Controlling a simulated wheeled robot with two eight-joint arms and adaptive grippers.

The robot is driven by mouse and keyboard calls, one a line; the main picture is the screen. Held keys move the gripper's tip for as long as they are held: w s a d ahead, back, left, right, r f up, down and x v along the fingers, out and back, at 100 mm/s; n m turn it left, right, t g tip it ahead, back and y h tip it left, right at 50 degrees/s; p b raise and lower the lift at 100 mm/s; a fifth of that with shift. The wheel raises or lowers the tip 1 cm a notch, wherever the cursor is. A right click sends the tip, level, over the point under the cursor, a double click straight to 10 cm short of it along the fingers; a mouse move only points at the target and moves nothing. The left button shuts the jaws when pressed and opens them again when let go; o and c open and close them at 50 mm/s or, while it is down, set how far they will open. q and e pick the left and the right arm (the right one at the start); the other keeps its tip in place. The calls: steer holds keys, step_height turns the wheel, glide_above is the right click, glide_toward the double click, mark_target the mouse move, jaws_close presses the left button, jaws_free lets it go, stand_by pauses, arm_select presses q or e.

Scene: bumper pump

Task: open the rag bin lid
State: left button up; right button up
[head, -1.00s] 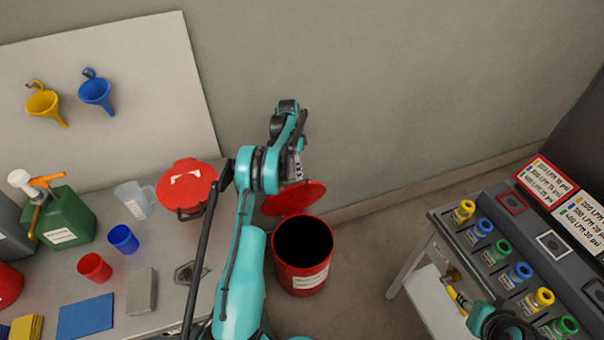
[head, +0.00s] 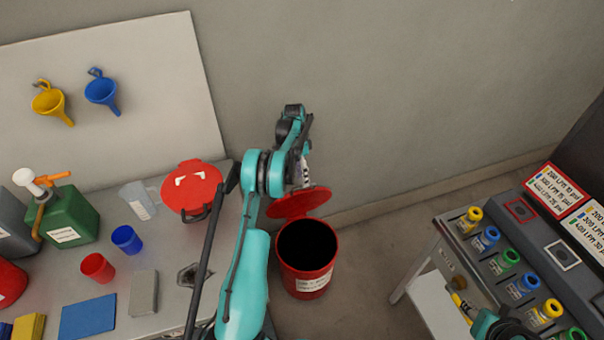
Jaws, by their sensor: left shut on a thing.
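The red rag bin (head: 306,281) stands on the floor to the right of the workbench, with a white label on its front. Its round red lid (head: 314,199) is tilted up at the back of the bin, and the dark inside shows through the open mouth. My left arm reaches over from the bench side and bends down behind the lid. My left gripper (head: 304,177) is shut at the lid's upper edge, and its fingertips are partly hidden.
A cart (head: 497,250) with coloured-capped fittings stands at right. Floor between bin and cart is clear.

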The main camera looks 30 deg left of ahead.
arm_select(q)
steer(key=v, duration=1.2)
steer(key=shift+s, duration=0.1)
steer(key=s+d+r+n+t+y, duration=0.15)
steer(key=s+d+r, duration=0.25)
steer(key=d+r, duration=0.45)
steer(key=s+d+r+n+t+y, duration=0.1)
steer(key=s+d+r+n+t, duration=0.2)
steer(key=d+r, duration=0.6)
steer(key=s+d+r+t, duration=0.2)
steer(key=s+d, duration=0.4)
steer(key=s, duration=0.5)
steer(key=s+d+f+n+t, duration=0.1)
steer(key=s+d+f, duration=0.1)
steer(key=s, duration=0.4)
steer(key=s+d+f+n+t, duration=0.2)
steer(key=s+d+f, duration=0.1)
steer(key=s+f, duration=0.2)
steer(key=shift+s+f, duration=0.3)
steer(key=shift+s, duration=0.6)
